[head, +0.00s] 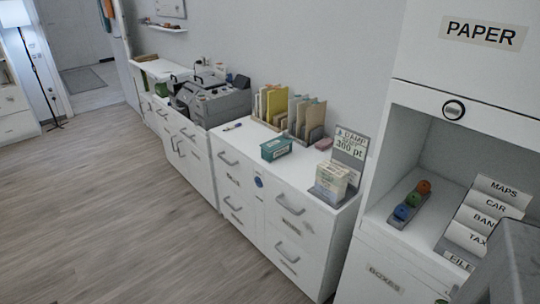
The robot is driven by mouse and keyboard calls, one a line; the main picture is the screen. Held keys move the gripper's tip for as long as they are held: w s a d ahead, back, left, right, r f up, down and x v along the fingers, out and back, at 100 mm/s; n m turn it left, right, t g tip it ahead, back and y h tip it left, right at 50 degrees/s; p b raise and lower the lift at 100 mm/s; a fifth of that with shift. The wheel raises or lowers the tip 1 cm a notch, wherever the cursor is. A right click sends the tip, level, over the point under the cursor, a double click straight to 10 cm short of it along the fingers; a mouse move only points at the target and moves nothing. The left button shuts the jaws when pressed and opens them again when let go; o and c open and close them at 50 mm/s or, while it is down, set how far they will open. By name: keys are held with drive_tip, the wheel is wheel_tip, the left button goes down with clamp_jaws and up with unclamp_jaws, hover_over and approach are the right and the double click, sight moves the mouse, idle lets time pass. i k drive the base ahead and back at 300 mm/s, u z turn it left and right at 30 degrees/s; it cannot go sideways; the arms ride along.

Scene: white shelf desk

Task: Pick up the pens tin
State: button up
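A small teal box (276,148) with a pale label sits on the white desk top, near its front edge. Its label is too small to read, so I cannot tell whether it is the pens tin. No other thing in view is readably marked as pens. My gripper is not in view.
File holders (305,118) stand behind the teal box. A price sign (350,143) and stacked cards (331,180) stand to its right. A grey printer (212,102) is at left. A shelf cabinet (398,122) rises at right. The wooden floor (130,200) in front is clear.

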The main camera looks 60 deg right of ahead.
sight(270, 157)
drive_tip(key=z, duration=0.15)
drive_tip(key=i, duration=0.9)
drive_tip(key=u, duration=0.05)
